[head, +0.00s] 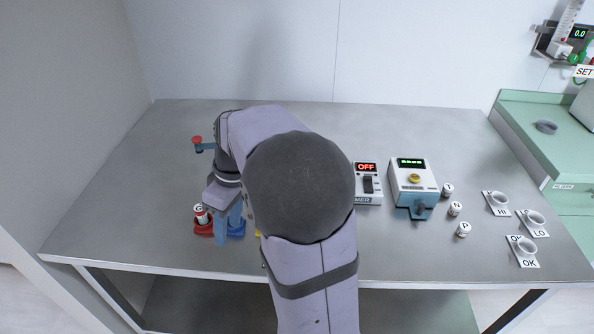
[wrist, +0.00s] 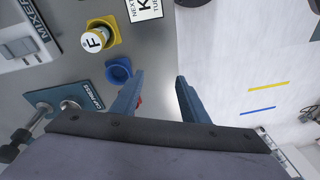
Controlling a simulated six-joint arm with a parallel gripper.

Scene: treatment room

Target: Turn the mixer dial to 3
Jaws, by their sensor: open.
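The mixer shows in the wrist view as part of a light box (wrist: 18,30) at the upper left, marked MIXER and cut by the frame edge. I cannot make out its dial or setting there. In the head view my arm covers the middle of the table, and I cannot pick out the mixer. My gripper (head: 229,226) is over the left front of the table, beside a blue cup. In the wrist view the fingers of my gripper (wrist: 160,90) are apart with nothing held between them. The mixer lies to their left in that view.
A red holder (head: 203,228) with a white-capped tube and a blue cup (head: 238,230) stand near my gripper. A yellow holder with an F-capped tube (wrist: 96,40) shows too. Right of my arm are an OFF-display box (head: 367,186), a yellow-knob device (head: 414,191) and labelled holders (head: 497,200).

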